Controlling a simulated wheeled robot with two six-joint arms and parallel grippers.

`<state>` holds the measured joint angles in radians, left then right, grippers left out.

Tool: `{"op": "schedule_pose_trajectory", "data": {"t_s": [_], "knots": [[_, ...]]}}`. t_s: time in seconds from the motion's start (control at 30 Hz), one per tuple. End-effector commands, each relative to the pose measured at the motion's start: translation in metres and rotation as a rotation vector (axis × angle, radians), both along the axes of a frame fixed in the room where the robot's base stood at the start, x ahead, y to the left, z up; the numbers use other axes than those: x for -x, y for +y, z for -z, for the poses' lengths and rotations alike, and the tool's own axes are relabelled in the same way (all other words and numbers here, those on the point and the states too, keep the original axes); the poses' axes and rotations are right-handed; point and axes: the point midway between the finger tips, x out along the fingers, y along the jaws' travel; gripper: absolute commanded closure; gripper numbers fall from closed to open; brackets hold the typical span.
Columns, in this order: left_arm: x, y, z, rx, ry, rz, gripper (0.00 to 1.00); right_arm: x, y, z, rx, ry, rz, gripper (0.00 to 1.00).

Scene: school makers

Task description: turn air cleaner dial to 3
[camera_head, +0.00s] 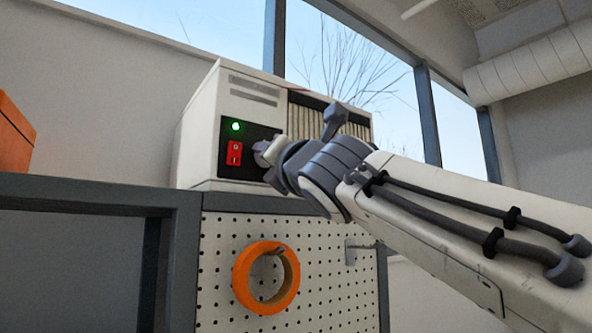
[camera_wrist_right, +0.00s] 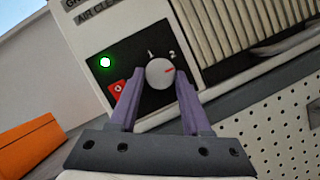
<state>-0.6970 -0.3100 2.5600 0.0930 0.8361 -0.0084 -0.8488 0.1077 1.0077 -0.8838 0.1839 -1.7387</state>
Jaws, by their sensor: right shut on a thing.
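The air cleaner (camera_head: 203,135) is a cream box with a dark control panel, also in the wrist view (camera_wrist_right: 120,40). A 1 and a 2 show above the dial; no 3 is visible, and the right finger covers part of the panel there. My right gripper (camera_wrist_right: 158,80) is shut on the dial, a purple finger on each side. In the head view my right gripper (camera_head: 266,155) largely hides the dial. My left gripper is not in view.
A green light (camera_head: 235,127) glows above a red switch (camera_head: 234,153), left of the dial. The cleaner stands on a grey shelf (camera_head: 255,203) above a pegboard (camera_head: 225,240) with an orange ring (camera_head: 240,283). An orange box (camera_head: 14,140) is at far left.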

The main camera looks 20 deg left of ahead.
Motion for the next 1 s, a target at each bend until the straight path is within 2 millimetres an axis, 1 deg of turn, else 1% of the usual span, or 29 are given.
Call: {"op": "schedule_pose_trajectory", "data": {"t_s": [0.2,0.5,0.7,1.0], "knots": [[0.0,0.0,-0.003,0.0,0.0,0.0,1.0,0.002,0.002,-0.003,-0.12,0.154,-0.002,1.0],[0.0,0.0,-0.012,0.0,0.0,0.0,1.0,0.003,0.002,-0.005,-0.247,0.317,0.0,1.0],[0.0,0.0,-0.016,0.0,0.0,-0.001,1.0,0.003,0.003,-0.005,-0.295,0.38,0.0,1.0],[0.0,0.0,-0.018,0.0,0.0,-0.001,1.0,0.003,0.003,-0.004,-0.32,0.412,0.001,1.0]]}}
